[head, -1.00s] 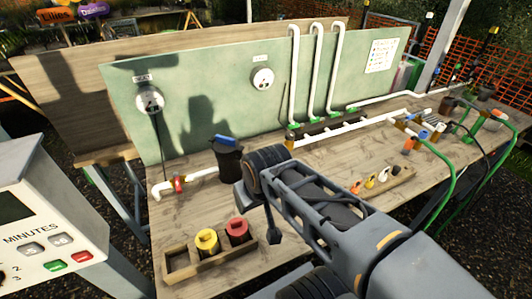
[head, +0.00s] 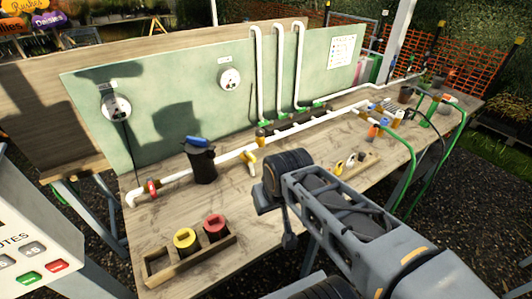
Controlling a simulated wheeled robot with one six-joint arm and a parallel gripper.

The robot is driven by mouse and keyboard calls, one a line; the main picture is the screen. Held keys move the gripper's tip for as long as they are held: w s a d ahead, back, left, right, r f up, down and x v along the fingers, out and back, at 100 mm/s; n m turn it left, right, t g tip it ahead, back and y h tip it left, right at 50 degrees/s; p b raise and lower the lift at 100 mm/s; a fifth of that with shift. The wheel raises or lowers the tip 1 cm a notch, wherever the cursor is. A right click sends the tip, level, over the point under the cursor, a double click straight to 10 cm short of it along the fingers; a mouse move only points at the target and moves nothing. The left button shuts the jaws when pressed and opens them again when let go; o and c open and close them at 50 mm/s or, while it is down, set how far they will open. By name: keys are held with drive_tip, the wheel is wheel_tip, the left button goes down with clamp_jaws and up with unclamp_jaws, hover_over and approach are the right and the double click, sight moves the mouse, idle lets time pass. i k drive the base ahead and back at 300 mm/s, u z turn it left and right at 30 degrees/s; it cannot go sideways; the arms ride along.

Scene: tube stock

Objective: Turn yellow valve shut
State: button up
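A yellow valve handle (head: 249,162) shows on the white pipe (head: 228,160) that runs along the bench, to the right of a dark canister with a blue top (head: 200,160). The handle slants across the pipe's near side; its exact setting is too small to tell. My arm reaches in from the lower right, and its dark rounded joint stands just right of the yellow handle in the picture, apparently nearer to me. A small grey part (head: 289,240) hangs below that joint; I cannot make out gripper fingers or whether they are open.
A red valve (head: 152,188) sits on the pipe's left end. A wooden holder (head: 190,262) at the front left has yellow and red round pieces. Another wooden strip (head: 370,161) lies right of my arm. Green hoses (head: 410,160) curve at the right. A green board (head: 190,75) stands behind.

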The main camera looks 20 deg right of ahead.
sight(250, 156)
drive_tip(key=u, duration=1.8)
drive_tip(key=k, duration=0.8)
drive_tip(key=z, duration=1.4)
drive_tip(key=i, duration=0.5)
drive_tip(key=z, duration=0.05)
